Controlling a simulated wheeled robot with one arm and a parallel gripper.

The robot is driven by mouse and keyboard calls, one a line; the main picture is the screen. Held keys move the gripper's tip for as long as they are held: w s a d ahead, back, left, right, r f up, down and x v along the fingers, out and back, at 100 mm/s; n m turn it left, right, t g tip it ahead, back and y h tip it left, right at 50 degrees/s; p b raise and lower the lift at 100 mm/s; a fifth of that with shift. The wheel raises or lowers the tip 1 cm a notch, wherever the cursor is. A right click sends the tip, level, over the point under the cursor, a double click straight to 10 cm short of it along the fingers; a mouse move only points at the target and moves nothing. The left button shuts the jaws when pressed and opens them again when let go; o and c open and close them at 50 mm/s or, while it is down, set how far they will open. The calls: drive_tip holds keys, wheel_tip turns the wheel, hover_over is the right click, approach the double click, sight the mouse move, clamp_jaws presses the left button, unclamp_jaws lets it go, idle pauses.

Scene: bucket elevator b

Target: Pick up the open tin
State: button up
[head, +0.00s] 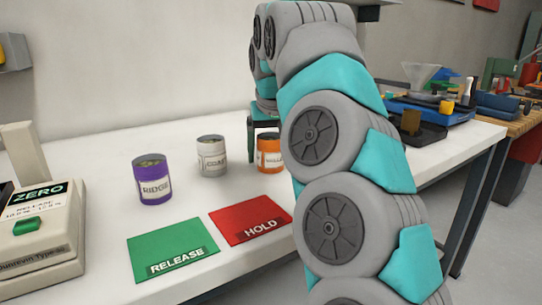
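Three tins stand upright in a loose row on the white bench: a purple tin labelled RIDGE (152,182), a white tin labelled COAST (212,158) and an orange tin (269,155). The purple tin's top shows greenish-brown contents. I cannot clearly tell whether the white and orange tops are open. My arm hides the orange tin's right side. My gripper (264,137) points down close to the orange tin, seemingly behind it. One dark finger shows at the palm's outer left edge, so it looks open; the other finger is hidden.
A green RELEASE mat (165,246) and a red HOLD mat (245,218) lie empty in front of the tins. A beige device marked ZERO (38,240) stands at the left. A blue tray (440,112) with tools is on the right. The bench behind the purple tin is clear.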

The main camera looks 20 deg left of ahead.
clamp_jaws()
idle(0.5)
